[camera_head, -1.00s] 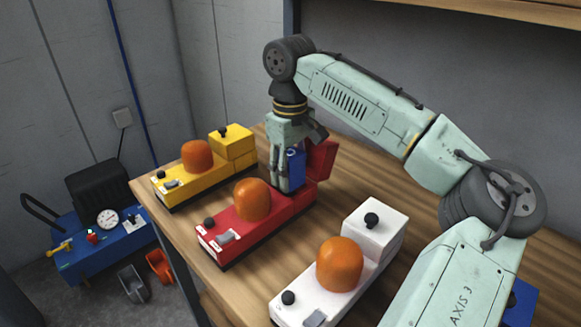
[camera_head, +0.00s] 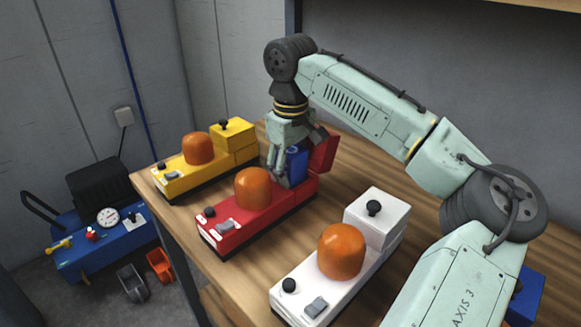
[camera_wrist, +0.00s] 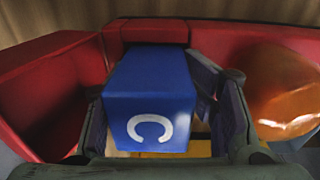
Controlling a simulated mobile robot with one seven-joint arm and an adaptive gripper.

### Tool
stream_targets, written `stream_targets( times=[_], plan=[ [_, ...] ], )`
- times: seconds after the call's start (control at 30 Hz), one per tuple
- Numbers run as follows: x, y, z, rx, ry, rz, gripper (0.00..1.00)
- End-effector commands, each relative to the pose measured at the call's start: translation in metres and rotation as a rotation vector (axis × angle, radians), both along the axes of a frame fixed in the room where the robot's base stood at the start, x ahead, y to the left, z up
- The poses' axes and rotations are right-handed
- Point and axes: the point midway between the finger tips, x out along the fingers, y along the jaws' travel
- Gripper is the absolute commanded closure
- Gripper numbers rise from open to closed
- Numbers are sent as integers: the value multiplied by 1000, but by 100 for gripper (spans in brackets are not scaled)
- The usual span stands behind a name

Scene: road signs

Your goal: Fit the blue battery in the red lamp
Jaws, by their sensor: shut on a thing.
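The red lamp (camera_head: 240,229) stands on the bench between the yellow and white lamps, with an orange dome (camera_head: 253,188) on top. Its red lid (camera_head: 323,150) is raised at the far end. My gripper (camera_head: 285,180) points down at the lamp's rear part and is shut on the blue battery (camera_head: 297,164). In the wrist view the blue battery (camera_wrist: 150,90) shows a white letter C, with a dark finger on each side. Red lamp walls (camera_wrist: 50,85) lie around it. How deep the battery sits is hidden by the fingers.
A yellow lamp (camera_head: 186,180) stands to the left and a white lamp (camera_head: 316,287) in front to the right, both with closed rear boxes. A blue object (camera_head: 527,295) shows behind my arm. A blue compressor (camera_head: 105,250) stands on the floor left of the bench.

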Motion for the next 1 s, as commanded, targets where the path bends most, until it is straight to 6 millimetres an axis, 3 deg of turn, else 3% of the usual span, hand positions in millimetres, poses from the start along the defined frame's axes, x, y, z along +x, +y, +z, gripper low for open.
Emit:
stream_targets(
  times=[0.03,0.23,0.27,0.3,0.63,0.87,1.0],
  plan=[
    [-6,-2,-30,-9,55,5,100],
    [-6,-2,-31,-9,55,4,100],
    [-6,-2,-32,-9,55,4,50],
    [-6,-2,-32,-10,56,4,48],
    [-6,-1,-30,-10,55,7,26],
    [-6,-1,-22,-11,53,7,25],
    [-5,-1,1,-9,48,5,25]
  ],
)
